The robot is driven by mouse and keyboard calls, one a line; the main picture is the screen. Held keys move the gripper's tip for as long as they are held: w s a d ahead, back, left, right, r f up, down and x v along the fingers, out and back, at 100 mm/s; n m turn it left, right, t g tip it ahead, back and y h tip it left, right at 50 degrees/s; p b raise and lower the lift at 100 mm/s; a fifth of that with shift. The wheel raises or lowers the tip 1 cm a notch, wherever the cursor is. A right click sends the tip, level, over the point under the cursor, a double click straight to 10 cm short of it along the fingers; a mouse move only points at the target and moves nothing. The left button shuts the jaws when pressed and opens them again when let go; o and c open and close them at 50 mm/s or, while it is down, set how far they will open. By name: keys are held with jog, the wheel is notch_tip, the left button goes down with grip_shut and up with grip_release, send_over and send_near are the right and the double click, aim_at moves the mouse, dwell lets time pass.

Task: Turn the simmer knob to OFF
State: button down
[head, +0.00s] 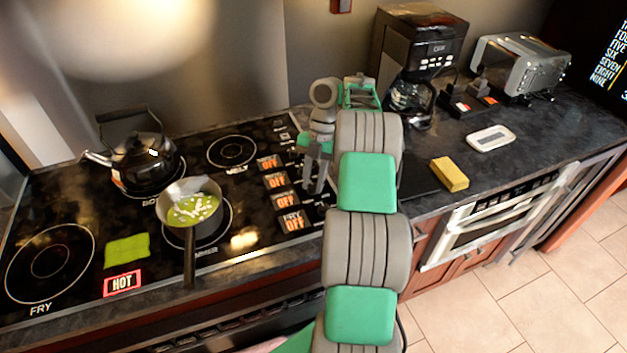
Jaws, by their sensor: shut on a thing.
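The black cooktop (75,222) has a column of lit orange OFF signs along its right side. The nearest sign (293,221) appears labelled FRY. The labels on the others, such as this OFF sign (284,201), are too small to read surely. My gripper (316,188) points down just right of the signs, its fingers shut on a small knob at the cooktop's right edge. The fingers hide most of the knob, so I cannot tell whether it is the simmer knob or where it points.
A pot (190,228) with green food sits on the front burner, its handle toward the front edge. A black kettle (145,160) stands behind it. A red HOT sign (122,283) glows near a green cloth (127,250). A yellow sponge (449,174) and a coffee maker (420,50) are right.

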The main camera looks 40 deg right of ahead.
aim_at(314, 185)
jog(key=c, duration=1.1)
grip_release()
jog(key=shift+c, duration=0.2)
jog(key=shift+r, duration=0.1)
jog(key=r, duration=0.1)
jog(key=r+p, duration=0.2)
jog(key=r, duration=0.1)
jog(key=shift+s, duration=0.25)
jog(key=s+a+r+b, duration=0.1)
jog(key=s+a+r, duration=0.5)
jog(key=s, duration=0.6)
notch_tip(314, 185, up, 3)
jog(key=shift+f+b, duration=0.1)
jog(key=shift+b, duration=0.25)
